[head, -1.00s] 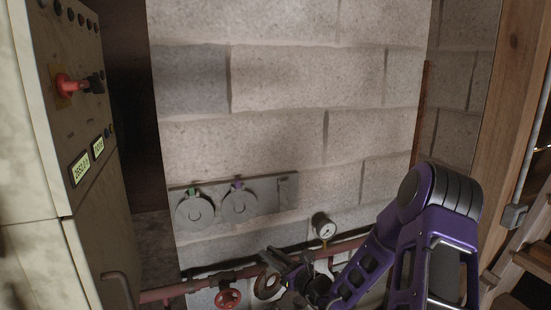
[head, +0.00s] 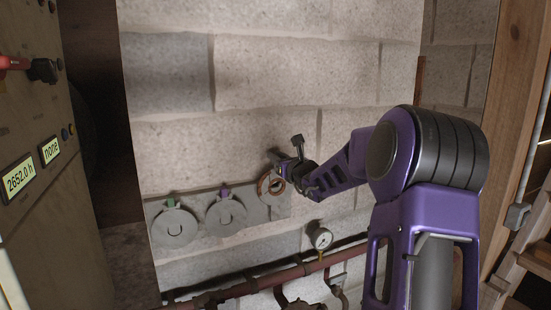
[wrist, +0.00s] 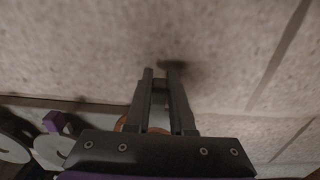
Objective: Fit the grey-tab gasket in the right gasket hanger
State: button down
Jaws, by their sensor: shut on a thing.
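A brown ring gasket (head: 264,188) is in the jaws of my gripper (head: 282,170), in front of the right end of a grey hanger board (head: 255,214) on the block wall. Its tab is hidden by the jaws, so I cannot see its colour. The right hanger is behind the ring; I cannot tell whether the ring touches it. In the wrist view the fingers of my gripper (wrist: 162,72) are near the wall, and a brown edge of the gasket (wrist: 121,124) shows below them.
A green-tab gasket (head: 174,228) hangs on the left hanger and a purple-tab gasket (head: 226,214) on the middle one. Below are a pressure gauge (head: 320,238) and a red pipe (head: 280,276). A control cabinet (head: 45,220) stands at the left. The wall above the board is clear.

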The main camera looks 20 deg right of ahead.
aim_at(277, 179)
jog(key=shift+w+f+b, duration=0.1)
jog(key=shift+f+b, duration=2.25)
jog(key=shift+f, duration=1.2)
jog(key=c, duration=0.7)
grip_release()
jog(key=s, duration=1.7)
jog(key=shift+s+d+p, duration=0.2)
jog(key=shift+d+p, duration=0.1)
jog(key=shift+p, duration=0.15)
